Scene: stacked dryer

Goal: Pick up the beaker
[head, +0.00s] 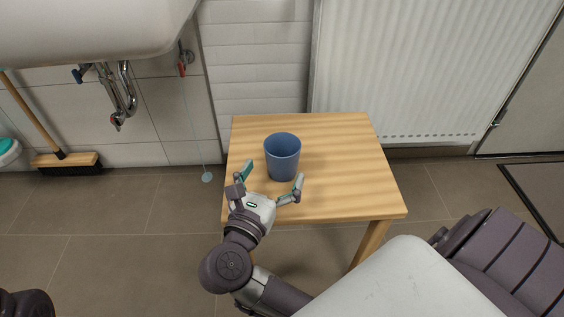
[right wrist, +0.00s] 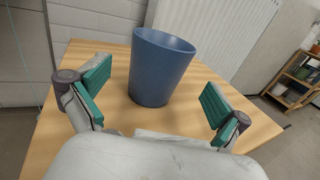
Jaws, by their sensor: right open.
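The beaker (head: 283,158) is a blue, open-topped cup standing upright on a small wooden table (head: 345,165). It also shows in the right wrist view (right wrist: 158,72), upright, just beyond the fingers. My right gripper (head: 272,176) is open and empty at the near side of the beaker, with its two green-padded fingers spread wide. In the right wrist view the gripper (right wrist: 155,98) has one finger to each side of the beaker's near part, with gaps on both sides. My left gripper is not clearly in view; only a dark part of my body shows at the lower left.
A white radiator (head: 420,70) is on the wall behind the table. A sink (head: 90,30) with pipes hangs at the upper left. A broom (head: 68,162) stands by the wall. A wooden shelf (right wrist: 298,78) shows at right in the wrist view. The tabletop right of the beaker is clear.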

